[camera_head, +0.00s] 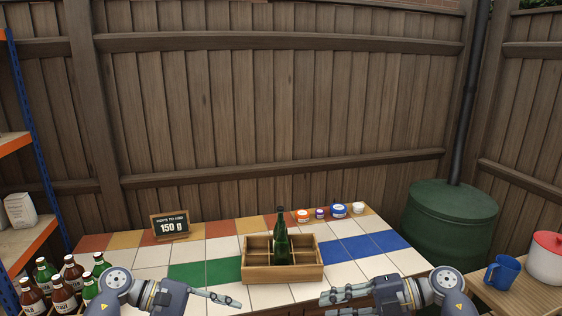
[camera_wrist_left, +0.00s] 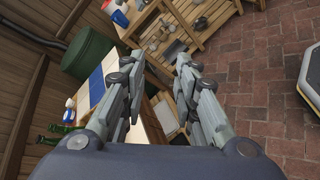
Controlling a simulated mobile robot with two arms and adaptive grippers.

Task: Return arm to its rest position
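My left gripper (camera_head: 238,301) reaches in from the lower left, low at the table's front side. In the left wrist view its two fingers (camera_wrist_left: 156,72) stand apart with nothing between them. My right gripper (camera_head: 322,303) reaches in from the lower right, its fingers pointing left and spread apart. No object shows between them, though the lower part is cut by the picture edge. A green bottle (camera_head: 281,243) stands upright in a divided wooden crate (camera_head: 283,274) on the tiled table, behind and between both grippers.
A chalkboard sign (camera_head: 170,226) and several small jars (camera_head: 339,211) stand along the table's back. Several bottles (camera_head: 62,288) are at lower left. A blue mug (camera_head: 502,272) and a red-lidded white pot (camera_head: 547,258) sit at right, near a green barrel (camera_head: 449,222).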

